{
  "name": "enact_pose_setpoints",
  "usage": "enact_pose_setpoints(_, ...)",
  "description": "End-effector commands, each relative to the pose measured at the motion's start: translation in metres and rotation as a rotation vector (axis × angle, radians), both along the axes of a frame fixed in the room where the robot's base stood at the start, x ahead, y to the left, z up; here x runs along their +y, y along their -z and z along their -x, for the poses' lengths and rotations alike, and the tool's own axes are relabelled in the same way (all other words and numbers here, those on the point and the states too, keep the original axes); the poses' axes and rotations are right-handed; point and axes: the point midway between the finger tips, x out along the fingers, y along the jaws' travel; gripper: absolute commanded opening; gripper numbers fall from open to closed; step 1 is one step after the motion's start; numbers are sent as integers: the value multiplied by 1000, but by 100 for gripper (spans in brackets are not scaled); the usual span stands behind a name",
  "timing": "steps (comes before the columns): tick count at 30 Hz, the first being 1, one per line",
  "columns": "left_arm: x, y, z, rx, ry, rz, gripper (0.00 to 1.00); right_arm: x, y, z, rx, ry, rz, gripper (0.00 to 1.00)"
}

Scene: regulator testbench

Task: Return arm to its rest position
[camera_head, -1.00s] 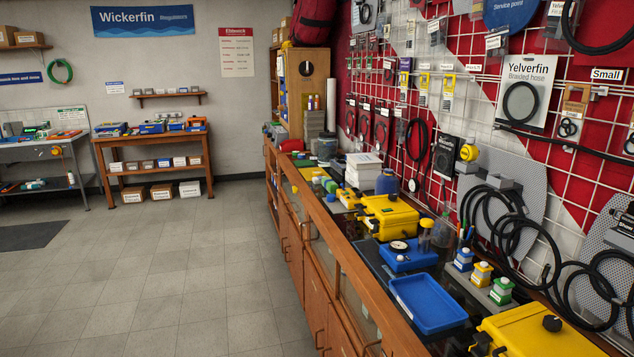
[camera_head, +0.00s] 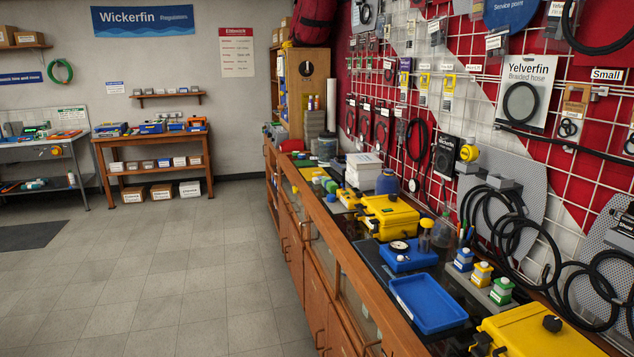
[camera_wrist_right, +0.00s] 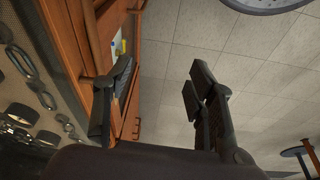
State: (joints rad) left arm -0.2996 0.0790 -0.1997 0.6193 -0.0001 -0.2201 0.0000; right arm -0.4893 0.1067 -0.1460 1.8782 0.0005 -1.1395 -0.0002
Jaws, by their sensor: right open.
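My right gripper (camera_wrist_right: 158,88) shows in the right wrist view with its two dark fingers spread wide apart. It is open, and nothing is between the fingers. It hangs over the tiled floor, beside the wooden front of the bench. In that view the left finger overlaps the wooden cabinet front (camera_wrist_right: 98,60), and I cannot tell whether it touches. Neither gripper shows in the head view. My left gripper is out of sight.
In the head view, a long bench (camera_head: 350,262) runs along the right with a blue tray (camera_head: 428,302), yellow cases (camera_head: 388,217) and small bottles. Door handles stick out from its front. A wooden table (camera_head: 150,140) stands at the back wall.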

Motion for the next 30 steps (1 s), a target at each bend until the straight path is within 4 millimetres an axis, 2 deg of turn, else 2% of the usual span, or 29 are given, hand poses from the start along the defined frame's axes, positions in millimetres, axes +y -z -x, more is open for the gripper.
enact_pose_setpoints(1, 0, 0, 0, 0, 0, 0, 0, -1, 26, 7, 19, -2, 2, 51)
enact_pose_setpoints(6, 0, 0, 0, 0, 0, 0, 0, -4, 101, 33, 51, -8, 6, 51)
enact_pose_setpoints(11, 0, 0, 0, 0, 0, 0, 0, -10, 162, 72, 84, -16, 10, 51)
enact_pose_setpoints(15, 0, 0, 0, 0, 0, 0, 0, -18, 204, 115, 110, -22, 15, 51)
enact_pose_setpoints(18, 0, 0, 0, 0, 0, 0, 0, -23, 226, 145, 126, -26, 17, 51)
enact_pose_setpoints(22, 0, 0, 0, 0, 1, 0, 0, -29, 241, 175, 140, -30, 19, 51)
enact_pose_setpoints(27, 0, 0, 0, 0, 1, 0, 0, -33, 249, 193, 147, -33, 21, 51)
enact_pose_setpoints(30, 0, 0, 0, 0, 1, 0, 0, -33, 249, 194, 147, -33, 21, 51)
